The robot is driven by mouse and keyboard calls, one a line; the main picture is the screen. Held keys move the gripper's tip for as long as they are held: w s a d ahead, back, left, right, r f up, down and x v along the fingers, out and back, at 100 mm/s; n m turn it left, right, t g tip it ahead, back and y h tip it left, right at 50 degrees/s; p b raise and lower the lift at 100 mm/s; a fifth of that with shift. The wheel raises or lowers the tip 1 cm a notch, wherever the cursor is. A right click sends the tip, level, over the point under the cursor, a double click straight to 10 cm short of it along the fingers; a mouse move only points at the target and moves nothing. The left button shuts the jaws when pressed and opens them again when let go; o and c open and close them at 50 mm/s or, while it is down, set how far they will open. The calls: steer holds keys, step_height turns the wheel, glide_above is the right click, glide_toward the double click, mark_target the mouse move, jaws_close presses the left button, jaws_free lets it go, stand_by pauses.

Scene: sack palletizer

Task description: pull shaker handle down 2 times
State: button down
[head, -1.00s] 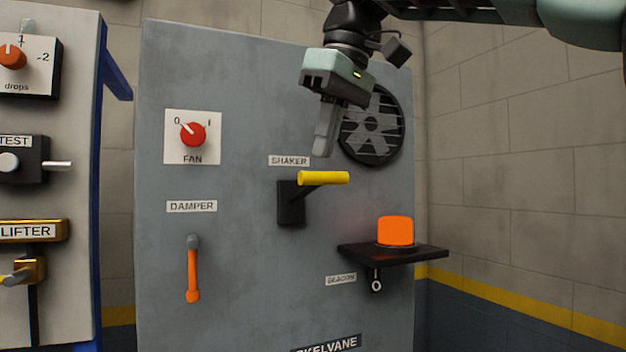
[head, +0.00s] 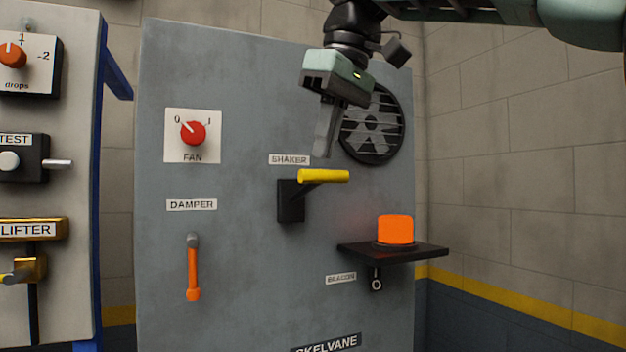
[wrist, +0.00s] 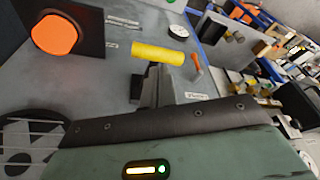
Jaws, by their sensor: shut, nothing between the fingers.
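The shaker handle (head: 323,176) is a yellow bar on a dark arm, sticking out from a black mount (head: 291,202) below the SHAKER label (head: 289,160). It stands out roughly level, near the top of its mount. My gripper (head: 321,155) points down just above the yellow bar, its fingers closed with nothing between them. In the head view the fingertips look close over the bar; I cannot tell if they touch. The yellow bar also shows in the wrist view (wrist: 158,53), just beyond the gripper's dark fingers.
An orange beacon (head: 395,230) sits on a black shelf (head: 400,253) at lower right. A round fan grille (head: 372,125) is behind my gripper. The red FAN knob (head: 193,133) and orange DAMPER lever (head: 193,270) are to the left. Another control panel (head: 62,200) stands at far left.

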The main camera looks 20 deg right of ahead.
mark_target(331, 177)
steer(key=shift+f+b, duration=3.15)
steer(key=shift+f, duration=1)
step_height(331, 177, up, 9)
steer(key=p, duration=0.8)
steer(key=shift+p, duration=0.4)
steer(key=shift+f, duration=0.15)
steer(key=shift+f, duration=0.1)
steer(key=shift+f+b, duration=3.65)
steer(key=shift+f, duration=0.65)
step_height(331, 177, up, 7)
steer(key=p, duration=0.6)
steer(key=shift+f, duration=0.15)
step_height(331, 177, up, 2)
steer(key=shift+r+p, duration=0.1)
steer(key=shift+p, duration=0.7)
